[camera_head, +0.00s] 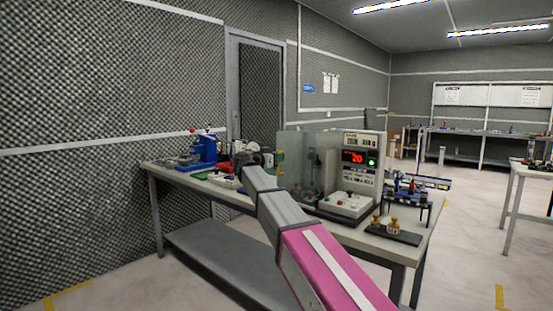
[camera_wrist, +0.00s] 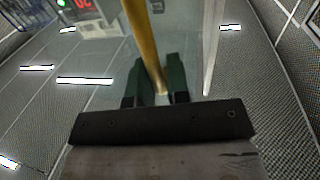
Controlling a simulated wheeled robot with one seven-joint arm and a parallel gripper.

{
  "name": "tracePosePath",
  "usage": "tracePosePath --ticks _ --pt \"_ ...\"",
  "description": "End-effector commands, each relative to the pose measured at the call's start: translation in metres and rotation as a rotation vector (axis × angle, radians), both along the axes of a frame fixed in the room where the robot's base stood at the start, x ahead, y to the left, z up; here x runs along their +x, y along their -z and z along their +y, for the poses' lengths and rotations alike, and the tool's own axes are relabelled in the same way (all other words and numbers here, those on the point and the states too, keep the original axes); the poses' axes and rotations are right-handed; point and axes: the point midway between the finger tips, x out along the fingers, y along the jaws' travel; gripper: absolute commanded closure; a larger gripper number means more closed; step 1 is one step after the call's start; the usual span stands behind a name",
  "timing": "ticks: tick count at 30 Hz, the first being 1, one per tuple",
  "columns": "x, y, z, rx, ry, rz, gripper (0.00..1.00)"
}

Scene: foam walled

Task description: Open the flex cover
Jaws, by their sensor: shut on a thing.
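The flex cover (camera_head: 293,148) is a clear, see-through panel on the left side of the bench tester (camera_head: 361,160). In the head view it stands out from the tester toward the left. A yellow bar handle (camera_wrist: 141,40) shows in the wrist view along the clear panel. My gripper (camera_wrist: 158,95) has dark green fingers, one on each side of the handle's near end, and is shut on it. In the head view my arm reaches up to the cover's left edge; the fingers are small and hard to make out there.
The tester shows a red 20 beside a green light. Brass weights (camera_head: 384,223) sit on a dark plate at the bench's front right. A blue device (camera_head: 203,149) stands at the bench's left end.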

Motion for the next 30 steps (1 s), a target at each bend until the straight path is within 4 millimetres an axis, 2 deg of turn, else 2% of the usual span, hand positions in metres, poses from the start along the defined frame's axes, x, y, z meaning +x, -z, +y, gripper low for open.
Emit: tracePosePath --ticks 12,18,24,30 --pt "-0.067 0.001 -0.08 0.003 0.005 -0.003 1.0" --pt "-0.093 0.001 -0.115 0.003 0.005 -0.004 1.0" --pt "-0.107 0.0 -0.135 0.003 0.005 -0.003 1.0" --pt "-0.11 0.0 -0.14 0.003 0.004 -0.003 1.0"
